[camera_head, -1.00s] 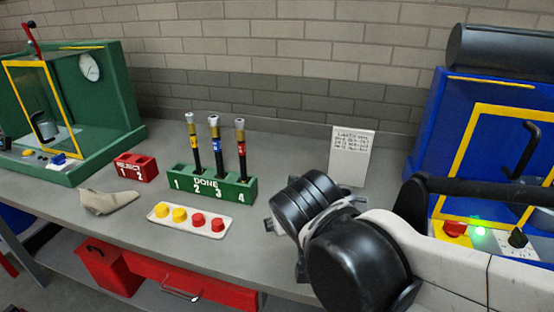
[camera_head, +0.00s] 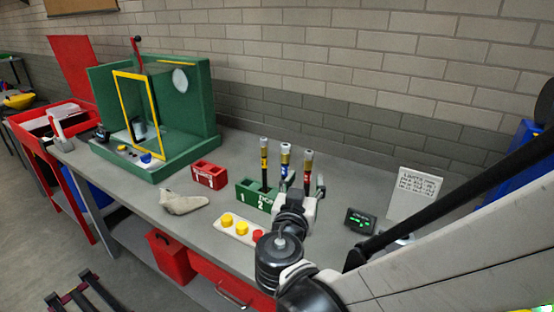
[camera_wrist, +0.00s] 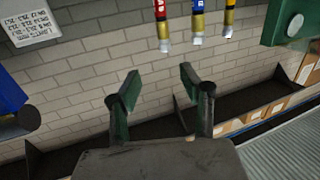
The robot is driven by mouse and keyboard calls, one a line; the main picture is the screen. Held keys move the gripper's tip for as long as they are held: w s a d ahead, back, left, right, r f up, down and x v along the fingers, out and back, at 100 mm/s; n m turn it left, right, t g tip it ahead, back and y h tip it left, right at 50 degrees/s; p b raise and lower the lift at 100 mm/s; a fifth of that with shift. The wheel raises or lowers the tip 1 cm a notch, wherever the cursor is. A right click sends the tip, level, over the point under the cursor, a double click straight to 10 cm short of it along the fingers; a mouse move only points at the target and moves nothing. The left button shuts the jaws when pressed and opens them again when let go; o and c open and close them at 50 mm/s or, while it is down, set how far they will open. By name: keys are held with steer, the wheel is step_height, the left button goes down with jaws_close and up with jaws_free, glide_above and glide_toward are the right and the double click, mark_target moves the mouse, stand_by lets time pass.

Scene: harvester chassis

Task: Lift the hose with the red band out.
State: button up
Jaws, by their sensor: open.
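Three black hoses with brass and silver ends stand upright in the green rack (camera_head: 245,195). Their bands are yellow, blue and red from left to right. The hose with the red band (camera_head: 308,165) is the rightmost; its lower part is hidden behind my gripper. My gripper (camera_head: 301,184) is open and empty, in front of the rack's right part. In the upside-down wrist view the red-banded hose (camera_wrist: 161,22) lines up with the gap between my fingers (camera_wrist: 158,76), beyond the tips. The blue-banded (camera_wrist: 197,22) and yellow-banded (camera_wrist: 229,15) hoses are beside it.
A small red two-hole block (camera_head: 210,175), a beige cloth (camera_head: 184,201) and a white tray (camera_head: 233,230) with yellow and red caps lie on the grey bench. A small display (camera_head: 360,219) and a white sign (camera_head: 417,187) are at right. A green cabinet (camera_head: 190,125) stands left.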

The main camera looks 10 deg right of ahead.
mark_target(308, 157)
steer(key=shift+t, duration=0.3)
steer(key=x, duration=0.8)
steer(key=shift+w+a+r+p, duration=0.2)
steer(key=shift+w+a+p, duration=0.1)
steer(key=shift+a, duration=0.1)
steer(key=shift+f+p+x, duration=0.1)
steer(key=shift+f+x, duration=0.1)
steer(key=shift+x, duration=0.7)
steer(key=shift+f+p+x, duration=0.1)
steer(key=shift+f+x, duration=0.05)
steer(key=shift+x, duration=0.75)
steer(key=shift+f+p+x, duration=0.1)
steer(key=shift+f+x, duration=0.1)
steer(key=shift+x, duration=0.7)
steer(key=shift+c, duration=0.5)
jaws_close()
